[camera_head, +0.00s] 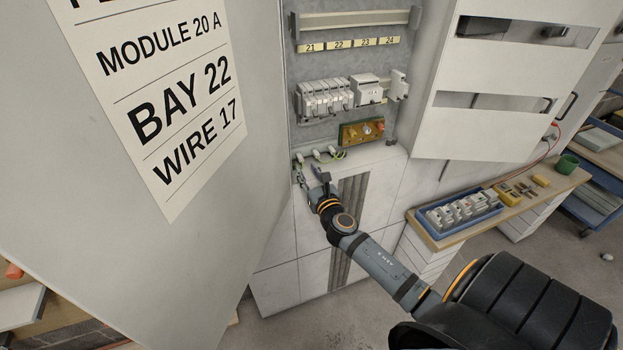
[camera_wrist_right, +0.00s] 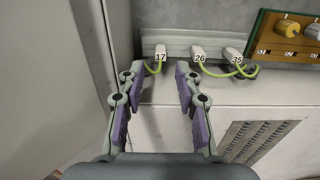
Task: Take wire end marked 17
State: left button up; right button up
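The wire end marked 17 (camera_wrist_right: 160,55) is a white tag with a yellow-green wire, leftmost on a rail in the right wrist view. Beside it are the wire ends marked 26 (camera_wrist_right: 198,54) and 35 (camera_wrist_right: 235,56). My right gripper (camera_wrist_right: 160,72) is open, its fingertips on either side of the 17 end and a little below it in the picture; I cannot tell whether they touch it. In the head view my right gripper (camera_head: 313,181) is at the cabinet's lower left, by the wires. My left gripper is not in view.
A sheet (camera_head: 165,90) reading module 20 A, bay 22, wire 17 hangs on a large grey panel at left. Breaker modules (camera_head: 325,98) are above. A bench (camera_head: 470,226) with a blue tray (camera_head: 429,226) stands right.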

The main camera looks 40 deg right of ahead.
aim_at(301, 161)
jog(key=shift+x, duration=2.85)
grip_shut()
jog(key=shift+s+f, duration=0.1)
jog(key=shift+s, duration=0.1)
jog(key=shift+s+a+p, duration=0.1)
jog(key=shift+s+p, duration=0.2)
jog(key=shift+s, duration=0.1)
jog(key=shift+s+a, duration=0.1)
jog(key=shift+s, duration=0.35)
jog(key=shift+v, duration=3)
